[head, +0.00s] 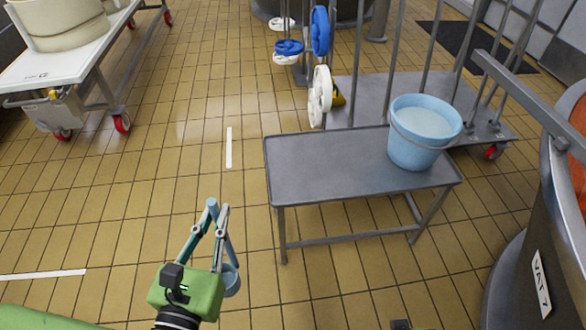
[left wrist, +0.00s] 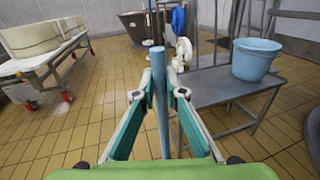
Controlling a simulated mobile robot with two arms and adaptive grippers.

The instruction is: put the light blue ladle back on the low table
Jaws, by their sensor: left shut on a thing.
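My left gripper (head: 208,228) is shut on the handle of the light blue ladle (head: 231,280) and holds it left of the low table. The ladle's bowl hangs low beside the green gripper body. In the left wrist view the ladle's handle (left wrist: 159,92) stands between the fingers; its bowl is hidden there. The low grey metal table (head: 320,172) stands right of the gripper, apart from it. Its top is bare on the left and middle.
A light blue bucket (head: 412,150) stands on the table's right end. Behind is a rack (head: 370,95) with blue and white wheel-shaped tools. A steel vat (head: 540,270) is at the right. A white trolley (head: 60,62) stands at the far left. Tiled floor left of the table is clear.

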